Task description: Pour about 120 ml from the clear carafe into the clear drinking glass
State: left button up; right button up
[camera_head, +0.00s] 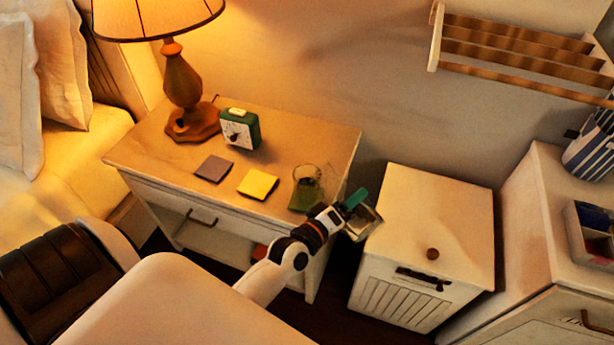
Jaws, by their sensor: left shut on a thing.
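A clear vessel (308,180), seemingly the drinking glass, stands upright on a dark green coaster at the right front of the nightstand. My left gripper (352,208) is at the nightstand's right edge, just right of this glass. It is shut on another clear vessel (368,226), seemingly the carafe, held over the gap between the nightstand and the white cabinet. The gripper hides part of the carafe, which looks tilted. I cannot make out the liquid level in either vessel. My right gripper is not in view.
The nightstand (325,138) also bears a lamp (183,80), a green clock (240,129), a mauve coaster (213,168) and a yellow coaster (258,184). A white cabinet (430,205) with a small brown knob stands right of it. A wall rack (515,45) hangs above.

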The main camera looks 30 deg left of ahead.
pick_arm(q)
jog(key=shift+a+f+m, duration=0.15)
jog(key=shift+f+m, duration=0.1)
jog(key=shift+m, duration=0.25)
dwell(1.4)
jog(key=shift+w+a+f+m, duration=0.1)
jog(key=shift+m, duration=0.2)
jog(key=m+p, duration=0.1)
jog(key=a+r+m+p, duration=0.1)
jog(key=m+p, duration=0.1)
jog(key=shift+w+a+r+m+t+y, duration=0.2)
jog(key=shift+r+m+t+y, duration=0.1)
jog(key=shift+t+y, duration=0.1)
jog(key=shift+d+m+p, duration=0.2)
jog(key=shift+m+p, duration=0.2)
jog(key=shift+m, duration=0.2)
jog(key=shift+f+m, duration=0.15)
jog(key=shift+m, duration=0.55)
jog(key=shift+d+f+m+t, duration=0.1)
jog(key=shift+f+m+t, duration=0.25)
jog(key=shift+m, duration=0.85)
jog(key=shift+f+m, duration=0.25)
jog(key=shift+m, duration=0.65)
